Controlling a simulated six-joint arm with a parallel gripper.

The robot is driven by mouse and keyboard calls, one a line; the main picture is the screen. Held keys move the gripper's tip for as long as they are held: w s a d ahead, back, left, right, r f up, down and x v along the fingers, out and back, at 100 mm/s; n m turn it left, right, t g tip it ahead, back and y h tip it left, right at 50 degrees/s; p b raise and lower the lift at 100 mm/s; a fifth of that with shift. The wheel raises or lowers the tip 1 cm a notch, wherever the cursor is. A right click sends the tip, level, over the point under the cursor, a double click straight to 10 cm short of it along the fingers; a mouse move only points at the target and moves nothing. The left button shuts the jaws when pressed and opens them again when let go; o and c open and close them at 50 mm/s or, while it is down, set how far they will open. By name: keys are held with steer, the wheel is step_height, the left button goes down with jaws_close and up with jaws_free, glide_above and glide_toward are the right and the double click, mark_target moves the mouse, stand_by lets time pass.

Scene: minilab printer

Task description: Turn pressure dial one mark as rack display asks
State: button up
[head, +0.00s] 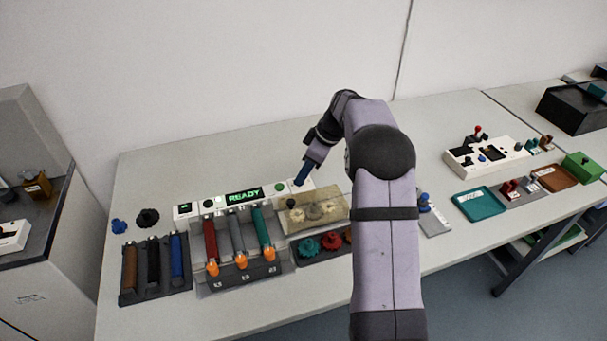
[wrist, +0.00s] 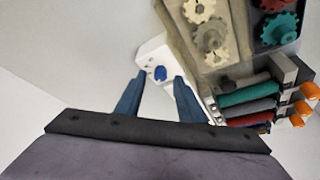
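A white rack panel (head: 213,213) stands behind the cartridges in the head view. Its display (head: 244,195) reads READY in green. In the wrist view, the white end of the panel (wrist: 151,55) carries a small blue knob (wrist: 160,73), which may be the pressure dial; its marks are too small to read. My gripper (head: 301,180) is over the right end of the panel and hides that knob in the head view. In the wrist view, my gripper (wrist: 159,79) is open, its blue fingers apart with the knob between their tips. I cannot tell whether they touch it.
Red, grey and teal cartridges (head: 236,235) stand in a rack in front of the panel. A second white device (head: 487,159) stands farther right.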

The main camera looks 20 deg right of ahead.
steer(key=b+v, duration=0.1)
steer(key=v, duration=0.5)
stand_by(0.4)
steer(key=s+a+f+m+g+h+p, duration=0.1)
steer(key=s+a+m, duration=0.2)
steer(key=s, duration=0.7)
steer(key=s+a+f+m+g+h+p, duration=0.1)
steer(key=s+a+f+m+p, duration=0.1)
steer(key=s, duration=0.9)
steer(key=s+a+f+m+g+h+p, duration=0.1)
steer(key=s+a+m, duration=0.3)
steer(key=s, duration=0.7)
steer(key=shift+a+f+m+h+p, duration=0.25)
steer(key=shift+a+m+h+p, duration=0.1)
steer(key=shift+m+p, duration=0.15)
